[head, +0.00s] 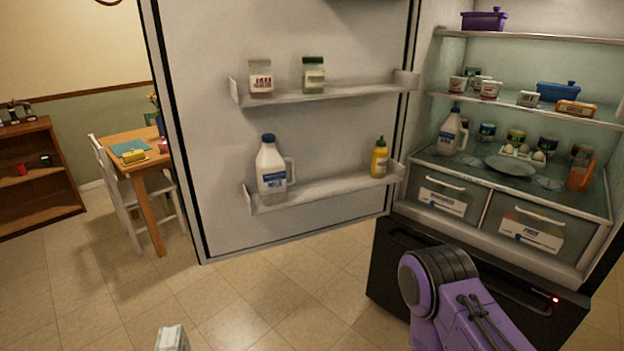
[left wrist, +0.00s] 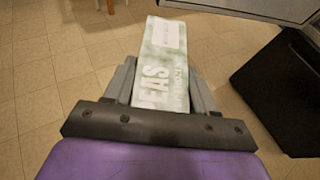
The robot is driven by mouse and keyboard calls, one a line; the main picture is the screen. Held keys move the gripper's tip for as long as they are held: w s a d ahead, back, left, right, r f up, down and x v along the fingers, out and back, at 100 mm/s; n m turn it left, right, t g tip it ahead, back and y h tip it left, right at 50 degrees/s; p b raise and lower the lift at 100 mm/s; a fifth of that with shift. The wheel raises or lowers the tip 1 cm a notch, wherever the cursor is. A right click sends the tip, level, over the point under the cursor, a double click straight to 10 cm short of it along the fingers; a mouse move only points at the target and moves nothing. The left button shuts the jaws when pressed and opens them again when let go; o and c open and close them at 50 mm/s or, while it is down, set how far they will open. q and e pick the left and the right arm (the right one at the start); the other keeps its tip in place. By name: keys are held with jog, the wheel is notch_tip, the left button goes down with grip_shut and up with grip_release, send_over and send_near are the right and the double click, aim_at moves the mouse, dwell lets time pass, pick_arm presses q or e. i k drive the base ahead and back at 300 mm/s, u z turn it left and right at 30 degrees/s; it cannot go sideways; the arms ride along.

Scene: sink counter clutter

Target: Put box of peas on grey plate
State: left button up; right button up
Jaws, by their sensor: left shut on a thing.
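The box of peas (left wrist: 163,65) is pale green and white with "PEAS" lettering. In the left wrist view it stands out from between the fingers of my left gripper (left wrist: 162,88), which is shut on it. The top of the box also shows at the bottom edge of the head view (head: 171,338), with the gripper itself out of frame there. The grey plate (head: 510,166) lies on the lower fridge shelf in the head view, well to the right of and beyond the box. My right gripper is not in view; a purple link of my arm shows at lower right.
The fridge door (head: 300,130) stands open, with a milk jug (head: 270,168) and a mustard bottle (head: 379,158) on its lower rack. Near the plate are an egg carton (head: 522,152), jars, another milk jug (head: 450,133) and an orange bottle (head: 581,174). Open floor lies before the fridge.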

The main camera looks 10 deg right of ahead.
aim_at(515, 172)
jog(key=z, duration=2.05)
jog(key=i, duration=1.25)
jog(key=u, duration=0.05)
